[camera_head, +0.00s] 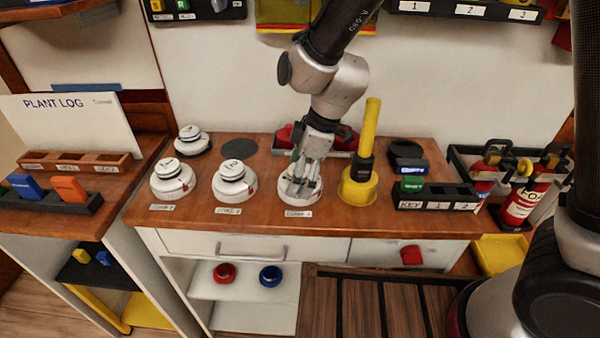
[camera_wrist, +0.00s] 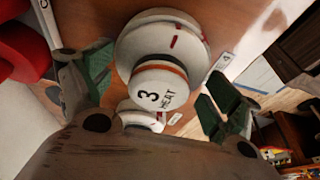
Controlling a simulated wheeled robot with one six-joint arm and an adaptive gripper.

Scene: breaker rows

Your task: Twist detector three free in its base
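Detector three (camera_wrist: 158,88) is a white round unit marked "3 HEAT", with a dark and orange ring. It sits on its wider white base (camera_wrist: 165,32), which has a red mark. In the head view the detector (camera_head: 313,190) is third in the front row and partly hidden by my gripper (camera_head: 300,184). My gripper points down over it. In the wrist view the green-padded fingers of my gripper (camera_wrist: 157,78) are spread on either side of the detector, with visible gaps and no clear contact.
Two similar detectors stand left, one in the middle (camera_head: 234,181) and one far left (camera_head: 173,180). Another (camera_head: 193,140) sits behind on a dark base. A yellow post (camera_head: 367,135) on a round yellow foot stands close right of my gripper. A tray (camera_head: 345,150) lies behind.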

